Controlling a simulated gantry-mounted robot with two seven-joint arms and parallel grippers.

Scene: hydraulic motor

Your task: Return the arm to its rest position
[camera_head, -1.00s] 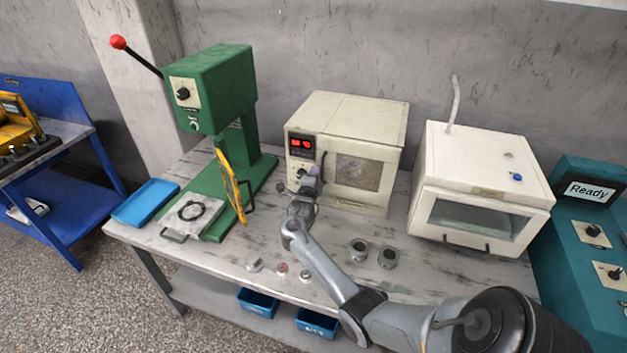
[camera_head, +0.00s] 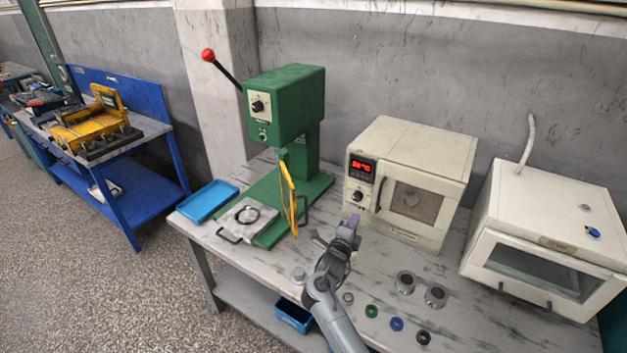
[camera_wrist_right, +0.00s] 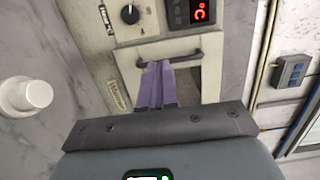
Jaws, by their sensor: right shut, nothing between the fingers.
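My right gripper (camera_head: 352,222) is over the grey table (camera_head: 455,292), in front of the beige oven (camera_head: 452,160). Its purple fingers are together and empty, and they also show in the right wrist view (camera_wrist_right: 158,85). In that view the fingertips overlap the oven's dark handle (camera_wrist_right: 185,60); in the head view the gripper appears apart from the oven, low in front of it. The oven door is closed and its red display is lit. My left gripper is in neither view.
A green press (camera_head: 290,110) with a red-knobbed lever stands left of the oven, beside a blue tray (camera_head: 207,200). A white cabinet (camera_head: 545,235) stands on the right. Small metal cups (camera_head: 405,283) and coloured rings (camera_head: 397,323) lie on the table's front part. A blue bench (camera_head: 120,95) is far left.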

